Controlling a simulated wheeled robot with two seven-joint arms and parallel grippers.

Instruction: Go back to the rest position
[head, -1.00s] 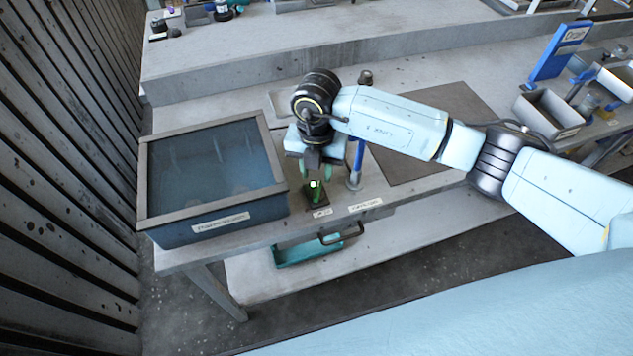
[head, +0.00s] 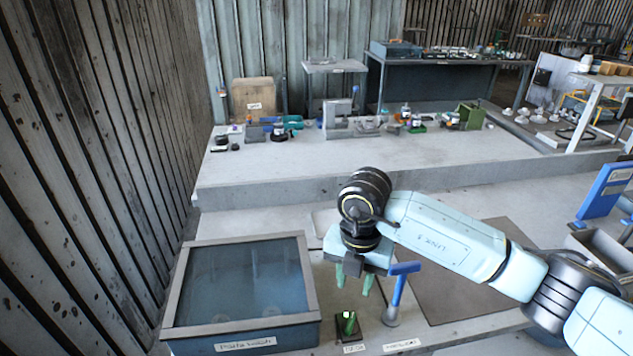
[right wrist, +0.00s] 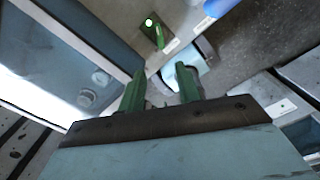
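My right gripper (head: 354,287) hangs fingers-down over the front of the bench in the head view. Its two green fingers are apart with nothing between them; they also show apart in the right wrist view (right wrist: 161,86). Just below and apart from it, a small green part with a bright top (head: 349,323) stands on a dark base; it also shows in the right wrist view (right wrist: 157,33). My left gripper is in neither current view.
A parts-wash tank (head: 170,310) with a grey rim stands left of the gripper. A blue-handled stand (head: 400,290) is close on its right. A dark mat (head: 450,285) lies under my right arm. A raised ledge (head: 290,185) with several objects lies behind.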

